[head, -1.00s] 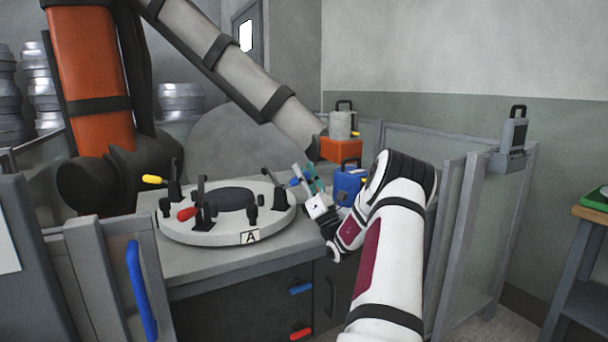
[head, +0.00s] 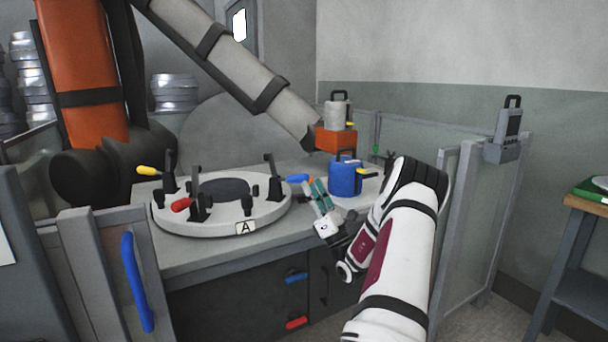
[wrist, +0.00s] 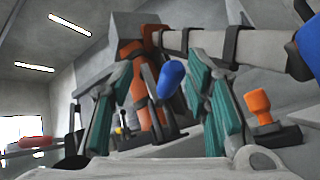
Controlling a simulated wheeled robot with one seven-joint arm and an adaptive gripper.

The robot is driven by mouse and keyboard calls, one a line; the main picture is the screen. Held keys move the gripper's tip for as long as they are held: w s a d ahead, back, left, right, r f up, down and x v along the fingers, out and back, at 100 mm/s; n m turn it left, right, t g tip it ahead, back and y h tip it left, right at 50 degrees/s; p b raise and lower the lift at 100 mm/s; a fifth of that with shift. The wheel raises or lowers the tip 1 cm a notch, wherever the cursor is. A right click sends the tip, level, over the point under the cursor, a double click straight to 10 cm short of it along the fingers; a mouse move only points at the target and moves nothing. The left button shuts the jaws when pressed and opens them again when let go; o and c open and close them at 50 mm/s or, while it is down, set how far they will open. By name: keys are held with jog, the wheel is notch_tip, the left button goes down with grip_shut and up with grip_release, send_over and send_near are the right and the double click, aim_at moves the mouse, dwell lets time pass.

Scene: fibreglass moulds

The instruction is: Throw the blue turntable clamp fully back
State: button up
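The round pale turntable (head: 165,222) stands on the grey bench with several black clamps around its rim. The blue clamp handle (head: 298,178) sticks out from its right side, roughly level, towards my gripper. My gripper (head: 314,186) has teal fingers and is just right of and slightly below the handle's end. In the wrist view the fingers of my gripper (wrist: 166,72) are spread wide, and the blue handle (wrist: 171,77) shows in the gap between them, end on. I see no finger contact; the depth between handle and fingers is unclear.
A yellow handle (head: 148,171) and a red handle (head: 181,205) are on the turntable's left and front. A blue container (head: 345,180) and an orange block (head: 336,140) stand behind my gripper. A large grey arm (head: 225,65) hangs above. Fence panels (head: 470,210) stand right.

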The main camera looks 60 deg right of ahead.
jog(key=shift+v, duration=1.6)
